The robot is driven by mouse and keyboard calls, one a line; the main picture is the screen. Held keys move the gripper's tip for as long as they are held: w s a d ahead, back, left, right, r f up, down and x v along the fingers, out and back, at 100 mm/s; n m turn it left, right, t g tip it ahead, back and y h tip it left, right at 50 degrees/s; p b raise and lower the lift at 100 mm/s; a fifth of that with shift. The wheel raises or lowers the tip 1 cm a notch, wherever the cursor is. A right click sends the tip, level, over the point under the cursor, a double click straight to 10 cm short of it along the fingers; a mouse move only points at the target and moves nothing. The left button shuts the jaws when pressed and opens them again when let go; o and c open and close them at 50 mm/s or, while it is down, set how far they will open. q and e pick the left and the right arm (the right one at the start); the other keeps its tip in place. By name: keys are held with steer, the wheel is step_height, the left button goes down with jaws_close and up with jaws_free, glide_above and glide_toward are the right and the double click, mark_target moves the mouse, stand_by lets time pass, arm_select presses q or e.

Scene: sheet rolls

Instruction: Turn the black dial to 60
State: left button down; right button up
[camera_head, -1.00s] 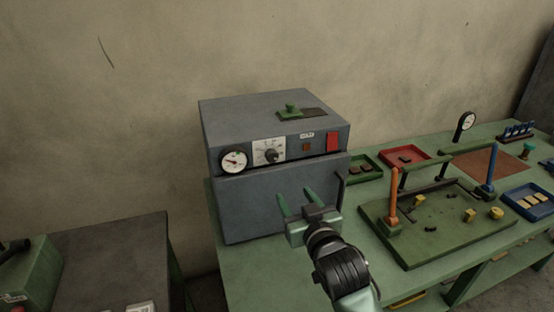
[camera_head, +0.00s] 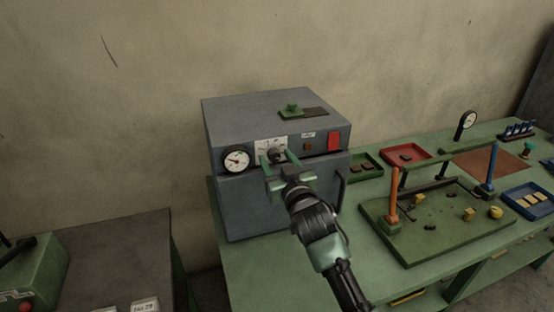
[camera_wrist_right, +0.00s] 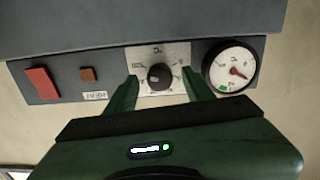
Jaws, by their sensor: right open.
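The black dial (camera_wrist_right: 160,76) sits on a white scale plate (camera_wrist_right: 176,52) on the front of the grey machine (camera_head: 230,120). In the head view the dial (camera_head: 277,154) shows between the fingers of my right gripper (camera_head: 275,160). The right gripper is open, its green fingers on either side of the dial. In the right wrist view the fingertips of the gripper (camera_wrist_right: 160,85) stand apart from the dial with gaps on both sides. The scale marks are too small to read. My left gripper is not in view.
A round gauge with a red needle (camera_head: 237,160) is beside the dial. A red block (camera_head: 334,142) and a small brown button (camera_head: 307,147) are on the same panel. Trays and a green fixture (camera_head: 440,245) stand at the right.

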jaws_close()
steer(key=shift+n, duration=0.3)
steer(key=n+p, duration=0.2)
steer(key=n, duration=0.1)
steer(key=shift+r+n, duration=0.1)
steer(key=shift+n, duration=0.2)
steer(key=n+p, duration=0.1)
steer(key=n, duration=0.3)
steer(key=shift+n, duration=0.3)
steer(key=n+p, duration=0.1)
steer(key=n, duration=0.3)
steer(key=shift+n+p, duration=0.3)
steer(key=shift+f+n+p, duration=0.2)
steer(key=shift+n+p, duration=0.35)
steer(key=shift+n, duration=1.55)
